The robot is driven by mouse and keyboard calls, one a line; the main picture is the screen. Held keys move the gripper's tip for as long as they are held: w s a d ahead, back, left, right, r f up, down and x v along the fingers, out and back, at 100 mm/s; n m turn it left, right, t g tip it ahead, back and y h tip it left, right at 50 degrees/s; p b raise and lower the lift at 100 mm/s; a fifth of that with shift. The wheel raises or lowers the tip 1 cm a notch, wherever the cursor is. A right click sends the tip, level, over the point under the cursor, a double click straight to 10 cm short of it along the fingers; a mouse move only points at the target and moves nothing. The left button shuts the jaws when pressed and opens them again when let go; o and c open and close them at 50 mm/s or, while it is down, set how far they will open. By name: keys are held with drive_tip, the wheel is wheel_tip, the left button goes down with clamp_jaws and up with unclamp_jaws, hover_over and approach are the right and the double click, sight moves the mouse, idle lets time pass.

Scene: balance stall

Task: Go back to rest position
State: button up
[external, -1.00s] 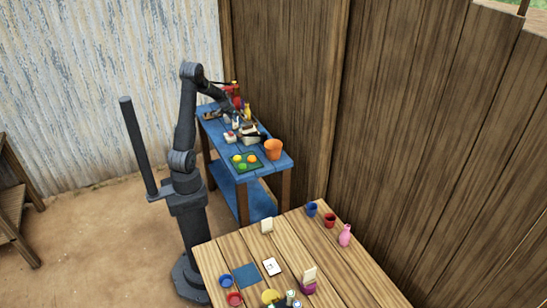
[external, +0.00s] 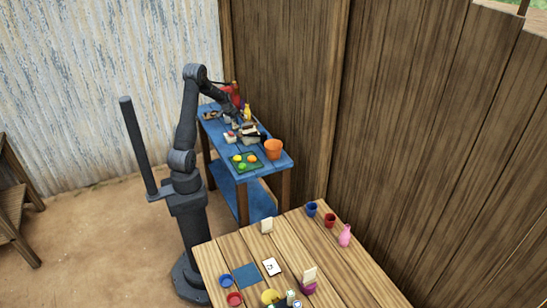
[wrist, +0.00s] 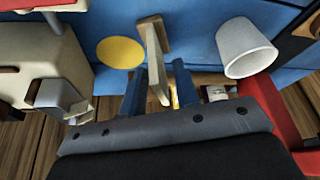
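My gripper (external: 238,121) is low over the far half of the blue table (external: 217,126), close to the objects crowded there. In the wrist view its two bluish fingers (wrist: 159,72) are apart. A slim upright wooden piece (wrist: 155,52) shows between them, with a visible gap on each side. I cannot tell how far it is from the fingertips. Nothing is seen held. In the external view the fingers are small and partly lost among the objects.
The wrist view shows a white cup (wrist: 246,50), a yellow disc (wrist: 120,52) and a cream box-like body (wrist: 55,50) close by. An orange bucket (external: 274,150) and a green tray (external: 250,168) stand nearer. The wooden table (external: 330,265) holds cups and a pink vase (external: 345,236).

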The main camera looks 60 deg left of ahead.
drive_tip(key=shift+f, duration=0.95)
drive_tip(key=v, duration=1.2)
drive_tip(key=x, duration=1.1)
drive_tip(key=shift+w+f, duration=0.15)
drive_tip(key=shift+f, duration=0.2)
drive_tip(key=shift+w+a+r, duration=0.1)
drive_tip(key=shift+a+r, duration=0.1)
drive_tip(key=shift+r, duration=0.05)
wheel_tip(320, 180, up, 10)
drive_tip(key=w+d+r+m+h, duration=0.1)
drive_tip(key=w+d+r+m, duration=0.2)
drive_tip(key=w+d, duration=0.7)
drive_tip(key=w+d+r+m+h, duration=0.25)
drive_tip(key=w+d, duration=0.25)
drive_tip(key=d, duration=0.9)
drive_tip(key=d+r+m, duration=0.3)
drive_tip(key=d, duration=1)
drive_tip(key=d+r+m+g+h, duration=0.1)
drive_tip(key=d+r+m, duration=0.2)
drive_tip(key=d, duration=1)
drive_tip(key=d+r+m+h, duration=0.1)
drive_tip(key=d+r+m, duration=0.2)
drive_tip(key=d, duration=1)
drive_tip(key=shift+w+d+m+g, duration=0.2)
drive_tip(key=shift+d+m+g, duration=0.1)
drive_tip(key=shift+m, duration=0.15)
drive_tip(key=shift+r, duration=0.15)
